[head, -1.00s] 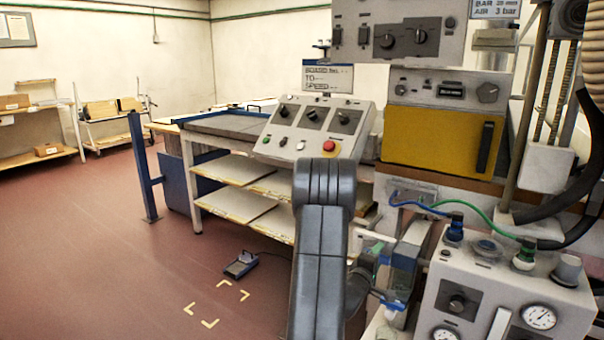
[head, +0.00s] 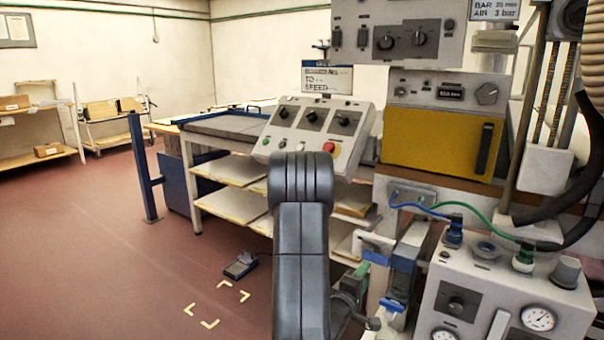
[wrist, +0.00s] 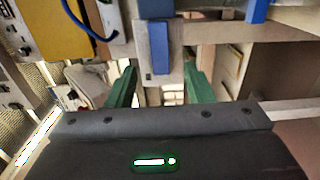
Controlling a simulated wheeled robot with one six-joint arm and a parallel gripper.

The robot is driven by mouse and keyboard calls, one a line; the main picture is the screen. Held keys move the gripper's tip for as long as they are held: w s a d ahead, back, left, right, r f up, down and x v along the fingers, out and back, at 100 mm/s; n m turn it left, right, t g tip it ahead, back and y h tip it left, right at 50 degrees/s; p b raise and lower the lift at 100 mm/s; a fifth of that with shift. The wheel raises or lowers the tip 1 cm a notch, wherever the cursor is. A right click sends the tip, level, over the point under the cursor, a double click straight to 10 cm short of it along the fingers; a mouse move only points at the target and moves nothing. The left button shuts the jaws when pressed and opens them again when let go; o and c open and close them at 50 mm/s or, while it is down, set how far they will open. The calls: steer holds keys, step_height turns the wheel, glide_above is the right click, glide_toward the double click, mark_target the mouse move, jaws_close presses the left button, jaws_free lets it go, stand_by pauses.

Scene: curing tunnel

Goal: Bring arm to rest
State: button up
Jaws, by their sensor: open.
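My arm (head: 301,250) rises from the bottom centre of the head view as a dark grey link with a rounded elbow, in front of the bench and the sloped control box. My gripper shows in the wrist view (wrist: 160,92) with two green fingers spread wide apart. Nothing is held between them. Beyond the gap is a pale post with a blue part (wrist: 160,47). In the head view the gripper is mostly hidden behind the arm, low and right of it, with a bit of green showing beside the machine's blue fittings.
A sloped control box (head: 312,128) with a red button stands behind the elbow. A yellow-fronted machine (head: 440,142) and a gauge box (head: 500,297) with hoses crowd the right. A foot pedal (head: 241,265) lies on the floor. The red floor at left is mostly clear.

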mark_target(375, 262)
steer(key=x, duration=1)
steer(key=shift+w+d, duration=0.1)
steer(key=shift+d, duration=0.1)
steer(key=shift+a+f+m+b, duration=0.15)
steer(key=shift+f+m+b, duration=0.1)
steer(key=shift+m+b, duration=0.3)
steer(key=shift+a+f+m+b, duration=0.1)
steer(key=shift+f+m+b, duration=0.1)
steer(key=shift+m+b, duration=0.8)
